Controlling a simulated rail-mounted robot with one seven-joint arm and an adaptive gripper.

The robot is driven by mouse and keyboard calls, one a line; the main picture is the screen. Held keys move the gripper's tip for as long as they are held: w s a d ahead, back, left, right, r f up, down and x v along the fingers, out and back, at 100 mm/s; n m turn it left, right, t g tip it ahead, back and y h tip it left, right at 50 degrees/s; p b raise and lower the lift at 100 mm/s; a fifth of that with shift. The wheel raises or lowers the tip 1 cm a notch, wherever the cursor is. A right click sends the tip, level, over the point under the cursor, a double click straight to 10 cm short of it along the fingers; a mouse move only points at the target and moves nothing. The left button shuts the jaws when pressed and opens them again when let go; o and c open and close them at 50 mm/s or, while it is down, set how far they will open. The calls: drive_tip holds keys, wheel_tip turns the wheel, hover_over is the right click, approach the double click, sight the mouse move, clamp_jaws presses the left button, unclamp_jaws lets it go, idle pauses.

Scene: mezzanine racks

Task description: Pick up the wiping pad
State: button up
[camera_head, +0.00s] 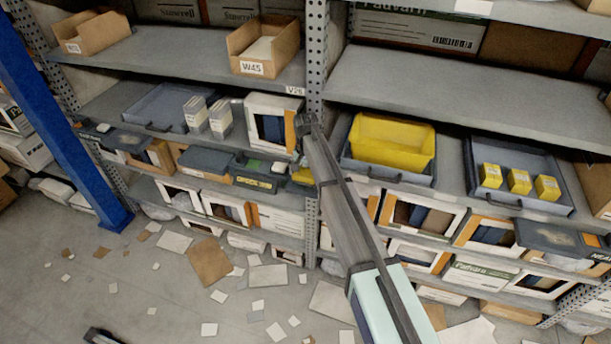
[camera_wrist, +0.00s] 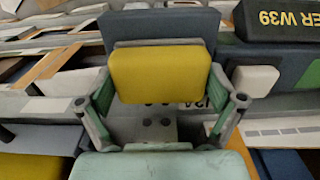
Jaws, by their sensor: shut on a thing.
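The wiping pad is a yellow, rounded block (camera_wrist: 160,74) in the middle of the camera_wrist view. My gripper (camera_wrist: 160,88) has its green-padded fingers at the pad's left and right sides and is shut on it. A dark grey block (camera_wrist: 160,28) lies just beyond the pad; I cannot tell if they touch. In the camera_head view my arm hides most of the gripper. A small yellow patch (camera_head: 303,175) beside my arm, at the shelf edge, looks like the same pad.
A dark box marked W39 (camera_head: 255,183) sits at the shelf front left of my arm; it also shows in the wrist view (camera_wrist: 280,22). A rack upright (camera_head: 315,60) stands close to my arm. A yellow bin (camera_head: 392,142) is to the right. Scraps litter the floor.

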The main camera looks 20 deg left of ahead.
sight(305, 173)
drive_tip(key=r+b, duration=0.1)
drive_tip(key=r, duration=0.1)
drive_tip(key=r+b, duration=0.1)
drive_tip(key=r, duration=0.1)
drive_tip(key=r+b, duration=0.1)
drive_tip(key=r, duration=0.1)
drive_tip(key=shift+s+r, duration=0.2)
drive_tip(key=shift+s, duration=0.2)
drive_tip(key=s+b, duration=0.4)
drive_tip(key=s, duration=1.5)
drive_tip(key=shift+d, duration=0.45)
